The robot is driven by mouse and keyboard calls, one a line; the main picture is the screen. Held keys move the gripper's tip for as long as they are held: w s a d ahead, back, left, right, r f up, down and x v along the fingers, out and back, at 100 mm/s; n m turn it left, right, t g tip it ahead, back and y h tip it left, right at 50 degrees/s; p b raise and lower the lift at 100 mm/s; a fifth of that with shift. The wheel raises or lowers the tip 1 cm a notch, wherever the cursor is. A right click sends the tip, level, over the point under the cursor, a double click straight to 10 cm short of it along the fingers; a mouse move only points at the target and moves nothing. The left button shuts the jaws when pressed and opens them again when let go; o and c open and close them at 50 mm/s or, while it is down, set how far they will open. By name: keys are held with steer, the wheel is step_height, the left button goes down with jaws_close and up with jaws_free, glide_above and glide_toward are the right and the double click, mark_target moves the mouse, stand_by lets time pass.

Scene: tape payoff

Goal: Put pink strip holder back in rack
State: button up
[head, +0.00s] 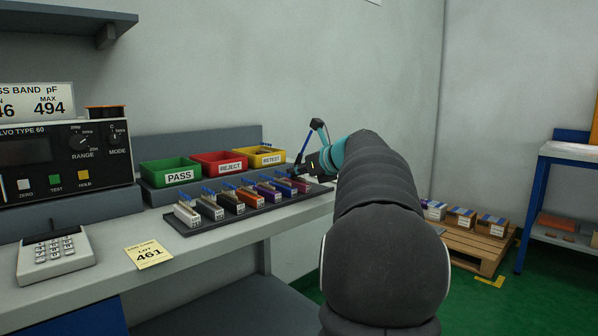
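The dark rack (186,232) lies on the bench and holds a row of strip holders with blue-topped strips. From left to right they include a white one (187,214), a grey one (209,208), an orange one (232,203) and a purple one (268,192). The holders at the right end are small and dark, and I cannot single out the pink one. My gripper (308,168) is at the rack's right end, low and close to the last holders. It is small and partly hidden by my arm, so its opening and any hold are unclear.
Green PASS (180,177), red REJECT (231,168) and yellow RETEST (267,160) bins stand behind the rack. A meter (60,150), a keypad device (54,255) and a yellow lot card (149,253) are at left. A pallet with boxes (465,241) is on the floor at right.

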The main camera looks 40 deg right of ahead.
steer(key=shift+o, duration=1.3)
steer(key=shift+r, duration=0.2)
steer(key=v, duration=1.2)
steer(key=shift+s+f, duration=0.1)
